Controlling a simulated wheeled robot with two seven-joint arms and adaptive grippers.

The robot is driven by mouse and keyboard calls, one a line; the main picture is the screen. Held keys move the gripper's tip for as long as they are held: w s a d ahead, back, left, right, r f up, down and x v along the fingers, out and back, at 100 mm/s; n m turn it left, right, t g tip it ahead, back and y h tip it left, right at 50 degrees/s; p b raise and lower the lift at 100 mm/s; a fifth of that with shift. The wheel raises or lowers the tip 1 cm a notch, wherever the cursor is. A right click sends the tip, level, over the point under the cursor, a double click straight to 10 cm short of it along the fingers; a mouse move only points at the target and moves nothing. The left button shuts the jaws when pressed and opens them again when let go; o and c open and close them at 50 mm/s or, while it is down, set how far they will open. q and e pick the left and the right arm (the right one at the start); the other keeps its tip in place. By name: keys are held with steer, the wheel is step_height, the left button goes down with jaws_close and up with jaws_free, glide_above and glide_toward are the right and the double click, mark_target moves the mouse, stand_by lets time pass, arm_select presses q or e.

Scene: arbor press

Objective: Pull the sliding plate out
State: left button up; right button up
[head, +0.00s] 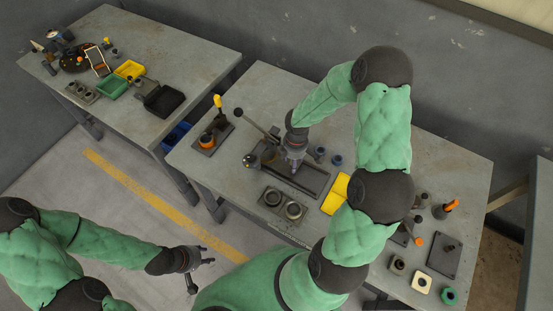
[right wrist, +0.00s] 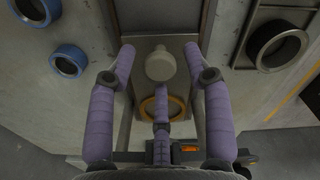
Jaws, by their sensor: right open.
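In the head view the arbor press (head: 250,160) stands on the near table, with a long lever and a dark, flat channel running out to the right. My right gripper (head: 291,163) hangs over this channel, pointing down. In the right wrist view the open right gripper (right wrist: 160,75) has its fingers on either side of a pale round knob (right wrist: 160,65). The knob sits at the end of a flat plate (right wrist: 155,17) between two rails; I cannot tell if the fingers touch it. My left gripper (head: 200,258) is open and empty over the floor.
A block with two dark rings (head: 282,204), blue rings (head: 320,153) and a yellow tray (head: 335,194) lie close to the channel. Small parts crowd the table's right end. Another table (head: 170,57) stands at left.

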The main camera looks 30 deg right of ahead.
steer(key=c, duration=0.8)
